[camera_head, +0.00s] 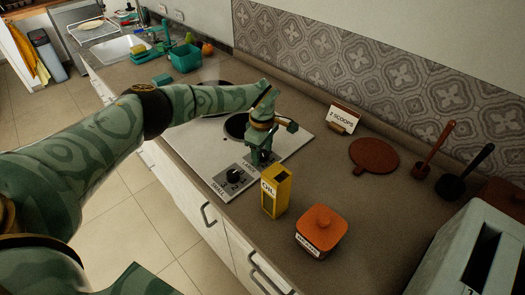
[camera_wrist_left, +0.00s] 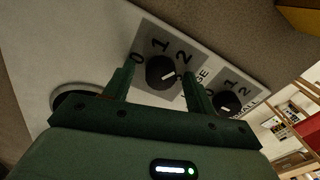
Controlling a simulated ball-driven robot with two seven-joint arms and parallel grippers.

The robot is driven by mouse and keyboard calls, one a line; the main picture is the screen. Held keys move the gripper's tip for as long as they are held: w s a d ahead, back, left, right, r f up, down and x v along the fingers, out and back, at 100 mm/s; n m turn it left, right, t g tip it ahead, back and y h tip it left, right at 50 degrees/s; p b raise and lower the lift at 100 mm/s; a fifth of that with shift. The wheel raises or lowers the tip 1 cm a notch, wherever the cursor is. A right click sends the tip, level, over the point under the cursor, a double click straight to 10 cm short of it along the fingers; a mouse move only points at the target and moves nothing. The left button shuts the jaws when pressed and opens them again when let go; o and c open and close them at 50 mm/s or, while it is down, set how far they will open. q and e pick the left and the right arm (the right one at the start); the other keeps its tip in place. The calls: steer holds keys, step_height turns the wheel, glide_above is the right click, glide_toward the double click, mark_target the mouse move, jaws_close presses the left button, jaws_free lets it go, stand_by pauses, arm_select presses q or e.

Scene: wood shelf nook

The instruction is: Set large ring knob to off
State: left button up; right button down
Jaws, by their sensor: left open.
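The stove panel (camera_head: 205,150) has two black knobs on dark plates marked 0, 1, 2. My left gripper (camera_head: 262,157) points down over the plate nearer the oil box and mostly hides the large knob. In the left wrist view the large knob (camera_wrist_left: 160,70) sits between the two spread fingers of my left gripper (camera_wrist_left: 159,80), with gaps at both sides. Its white mark points to the picture's lower right, away from the 0. The small knob (camera_head: 234,175) is to the left in the head view, and also shows in the wrist view (camera_wrist_left: 228,102). My right gripper is not seen.
A yellow oil box (camera_head: 276,192) and an orange lidded jar (camera_head: 321,228) stand close to the right of the panel. A sign (camera_head: 343,117), a round brown board (camera_head: 373,155) and a toaster (camera_head: 470,250) are farther right.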

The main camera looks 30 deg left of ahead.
arm_select(q)
steer(key=c, duration=1)
